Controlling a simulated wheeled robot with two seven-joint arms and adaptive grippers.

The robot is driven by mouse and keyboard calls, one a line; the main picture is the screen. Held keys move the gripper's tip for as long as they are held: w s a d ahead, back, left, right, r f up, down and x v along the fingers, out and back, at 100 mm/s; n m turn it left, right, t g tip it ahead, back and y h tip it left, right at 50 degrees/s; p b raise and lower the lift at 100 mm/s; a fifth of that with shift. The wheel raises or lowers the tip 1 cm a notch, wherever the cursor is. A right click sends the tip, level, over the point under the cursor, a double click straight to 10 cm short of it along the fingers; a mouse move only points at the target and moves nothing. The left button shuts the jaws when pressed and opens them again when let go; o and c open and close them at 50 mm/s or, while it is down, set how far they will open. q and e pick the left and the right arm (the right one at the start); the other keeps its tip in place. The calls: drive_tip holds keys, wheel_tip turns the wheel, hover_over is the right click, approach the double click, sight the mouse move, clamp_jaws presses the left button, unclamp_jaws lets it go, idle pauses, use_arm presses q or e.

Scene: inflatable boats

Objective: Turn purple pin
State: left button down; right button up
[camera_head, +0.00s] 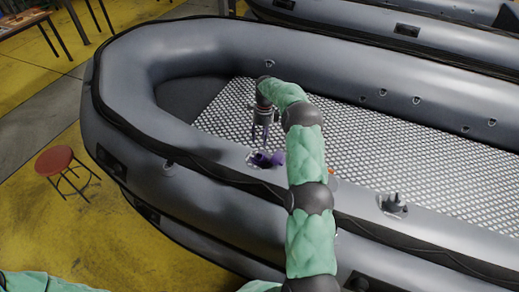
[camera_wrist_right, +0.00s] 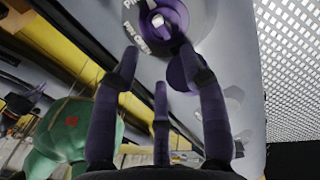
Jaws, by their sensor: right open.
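The purple pin (camera_head: 265,159) sits on a pale round valve patch on the near tube of the grey inflatable boat (camera_head: 215,150). In the right wrist view the purple pin (camera_wrist_right: 166,19) has a white middle and shows at the top, with white lettering beside it. My right gripper (camera_head: 261,138) points down just above the pin in the head view. In the right wrist view my right gripper (camera_wrist_right: 160,68) has its purple fingers spread and empty, with the pin beyond the tips. Whether a finger touches the valve I cannot tell. My left gripper is out of view.
The boat's mesh floor (camera_head: 385,150) lies beyond the near tube. Another fitting (camera_head: 393,204) stands farther right on that tube. A red stool (camera_head: 62,165) stands on the yellow floor at left. More boats (camera_head: 420,35) lie behind.

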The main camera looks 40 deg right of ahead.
sight(259, 153)
drive_tip(key=f, duration=0.2)
drive_tip(key=f+p, duration=0.1)
drive_tip(key=f, duration=0.1)
drive_tip(key=a+f, duration=0.1)
drive_tip(key=f, duration=0.2)
drive_tip(key=shift+s, duration=0.25)
drive_tip(key=shift+s+a+f+p, duration=0.15)
drive_tip(key=shift+a+f+p, duration=0.15)
drive_tip(key=shift+f, duration=0.2)
drive_tip(key=shift+d+f, duration=0.1)
drive_tip(key=shift+f, duration=0.15)
clamp_jaws()
